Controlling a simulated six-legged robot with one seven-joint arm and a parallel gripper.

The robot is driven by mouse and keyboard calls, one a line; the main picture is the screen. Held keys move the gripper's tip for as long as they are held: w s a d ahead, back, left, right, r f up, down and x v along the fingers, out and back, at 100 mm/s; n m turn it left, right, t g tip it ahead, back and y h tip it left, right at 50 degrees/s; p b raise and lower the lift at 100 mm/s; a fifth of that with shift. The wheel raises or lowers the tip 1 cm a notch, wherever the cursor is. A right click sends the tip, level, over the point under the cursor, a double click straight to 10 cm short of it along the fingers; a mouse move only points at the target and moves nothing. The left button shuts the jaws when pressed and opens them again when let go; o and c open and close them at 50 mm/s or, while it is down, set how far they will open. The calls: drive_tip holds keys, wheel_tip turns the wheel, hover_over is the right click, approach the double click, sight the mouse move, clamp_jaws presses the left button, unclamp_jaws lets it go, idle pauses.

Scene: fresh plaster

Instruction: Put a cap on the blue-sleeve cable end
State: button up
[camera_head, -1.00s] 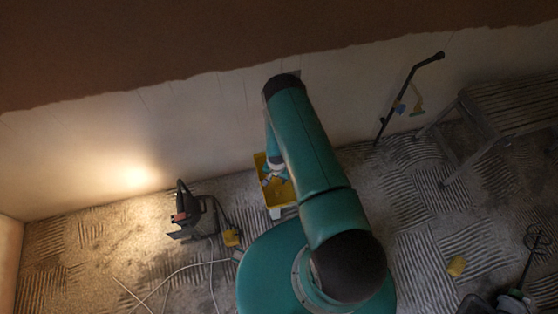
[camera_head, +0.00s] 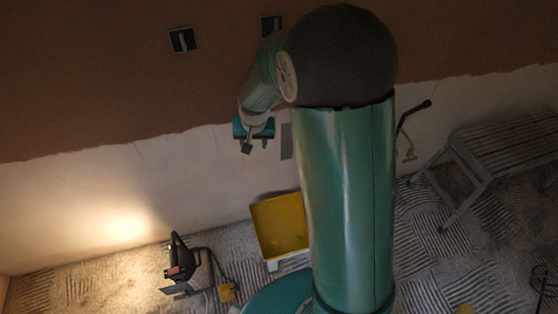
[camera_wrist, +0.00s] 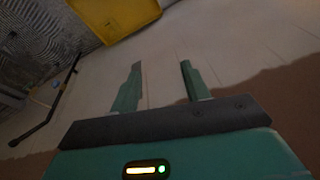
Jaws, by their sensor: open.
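My gripper (camera_head: 256,144) is raised in front of the wall, fingers pointing down. In the wrist view my gripper (camera_wrist: 160,68) is open, with only pale wall between its two green fingers. Two dark square wall boxes show in the brown plaster: a left box (camera_head: 183,40) and a right box (camera_head: 270,24) partly behind my arm. Each has a pale strip inside; I cannot tell sleeve colours, and no blue sleeve can be made out. The yellow tray (camera_head: 262,240) stands by the wall below the gripper and also shows in the wrist view (camera_wrist: 115,14). No cap is discernible.
A lit work lamp (camera_head: 180,268) stands on the floor at the left. A slatted trestle bench (camera_head: 480,160) stands at the right. A dark long-handled tool (camera_head: 408,122) leans on the wall, partly behind my arm. The wall left of the gripper is clear.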

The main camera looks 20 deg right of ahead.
drive_tip(key=s+a+r+n+t, duration=0.1)
drive_tip(key=s+a+r+n, duration=0.1)
drive_tip(key=s+r, duration=1.1)
drive_tip(key=s+r+n, duration=0.1)
drive_tip(key=s+r, duration=0.3)
drive_tip(key=s, duration=0.2)
drive_tip(key=s+a+r+n+t, duration=0.1)
drive_tip(key=s+r, duration=0.2)
drive_tip(key=s, duration=0.3)
drive_tip(key=shift+s+a+r+t, duration=0.2)
drive_tip(key=shift+r+t, duration=0.1)
drive_tip(key=shift+r, duration=0.1)
drive_tip(key=shift+d, duration=0.1)
